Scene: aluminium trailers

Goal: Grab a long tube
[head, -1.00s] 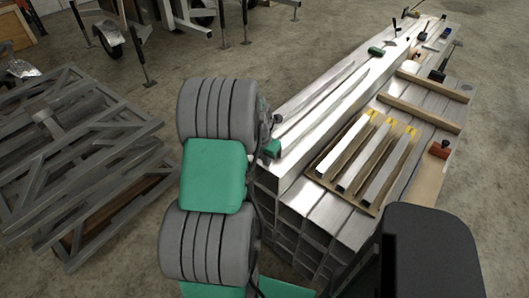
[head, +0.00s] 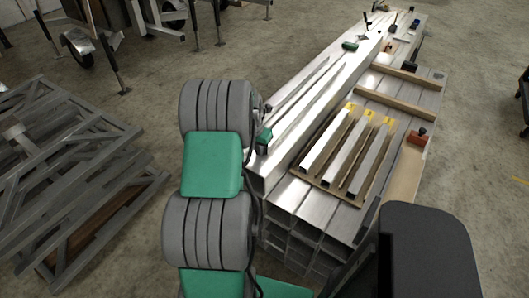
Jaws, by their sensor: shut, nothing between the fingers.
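A stack of long aluminium tubes (head: 322,196) runs from the middle of the head view to the upper right, its open square ends facing me. Long thin tubes (head: 318,86) lie lengthwise on the raised left part of the stack. Three shorter square tubes (head: 346,152) with yellow marks at their far ends lie side by side on a wooden board, on the lower right part. My grey and green arm stands in front of the stack's near left side and hides part of it. My gripper cannot be made out.
Wooden battens (head: 390,98) lie across the stack. A green-topped tool (head: 350,46), an orange and black tool (head: 417,137) and several others rest on it. Grey metal frames (head: 75,175) are piled at left. Trailer parts stand at the back left. Open floor lies between.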

